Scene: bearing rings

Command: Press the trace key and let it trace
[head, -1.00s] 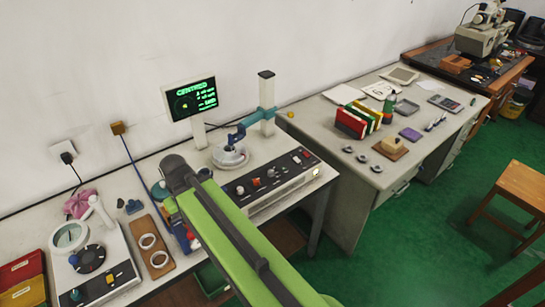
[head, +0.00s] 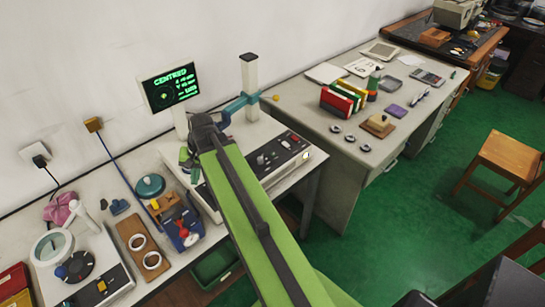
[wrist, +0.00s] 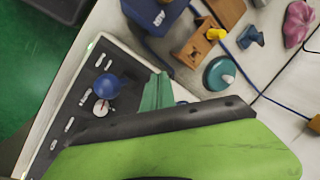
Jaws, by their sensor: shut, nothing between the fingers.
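The tracing machine has a grey control panel (head: 285,152) with knobs and small keys. The screen (head: 168,88) behind it reads CENTRED in green. My green arm crosses the front of the machine and hides its turntable and the left part of the panel. My gripper (head: 186,158) is mostly hidden behind the arm's dark end, near the panel's left end. In the wrist view the green fingers (wrist: 157,92) are shut and empty, beside the panel (wrist: 75,110) with its blue knob (wrist: 105,87), red-marked dial (wrist: 103,107) and several white keys. I cannot tell which key is the trace key.
A teal probe arm on a white post (head: 249,80) stands behind. Left are a blue box (head: 185,230), a teal round lid (head: 150,186), a wooden tray with two rings (head: 143,246) and another instrument (head: 80,265). A second desk with colored binders (head: 342,100) is right.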

